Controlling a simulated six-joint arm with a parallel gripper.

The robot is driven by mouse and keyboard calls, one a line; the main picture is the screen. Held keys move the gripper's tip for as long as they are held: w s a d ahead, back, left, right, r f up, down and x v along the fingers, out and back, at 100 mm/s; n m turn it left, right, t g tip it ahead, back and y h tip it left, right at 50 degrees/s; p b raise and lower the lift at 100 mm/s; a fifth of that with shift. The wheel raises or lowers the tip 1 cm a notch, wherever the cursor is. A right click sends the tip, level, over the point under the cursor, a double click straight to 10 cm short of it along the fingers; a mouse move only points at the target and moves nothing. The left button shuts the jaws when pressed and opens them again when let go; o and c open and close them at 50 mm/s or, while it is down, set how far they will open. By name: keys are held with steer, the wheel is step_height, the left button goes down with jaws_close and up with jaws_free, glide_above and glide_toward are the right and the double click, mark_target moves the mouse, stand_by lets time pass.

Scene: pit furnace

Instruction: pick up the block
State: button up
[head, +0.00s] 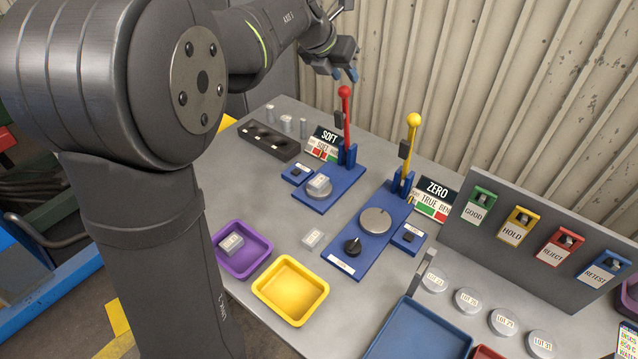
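Three small pale blocks with labelled tops are in view, and I cannot tell which one the task means. One block (313,239) lies on the bare grey table between the yellow tray and the long blue fixture. A second block (231,242) lies in the purple tray (262,262). A third block (319,184) sits on the round plate of the shorter blue fixture (338,193). My gripper (345,74) is high above the far side of the table, well apart from all three. Its blue fingertips look separated, with nothing between them.
A red-knobbed lever (345,120) and a yellow-knobbed lever (411,145) stand upright behind the fixtures. An empty yellow tray (290,290) is in front. Round lot discs (469,300), a blue tray (420,335) and a grey tag panel (545,245) are at right.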

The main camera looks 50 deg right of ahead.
steer(key=o, duration=0.5)
steer(key=m+t+y, duration=0.1)
steer(key=m+y, duration=0.1)
steer(key=y, duration=0.1)
glide_toward(319, 180)
steer(key=shift+s+x, duration=0.25)
steer(key=shift+x, duration=4)
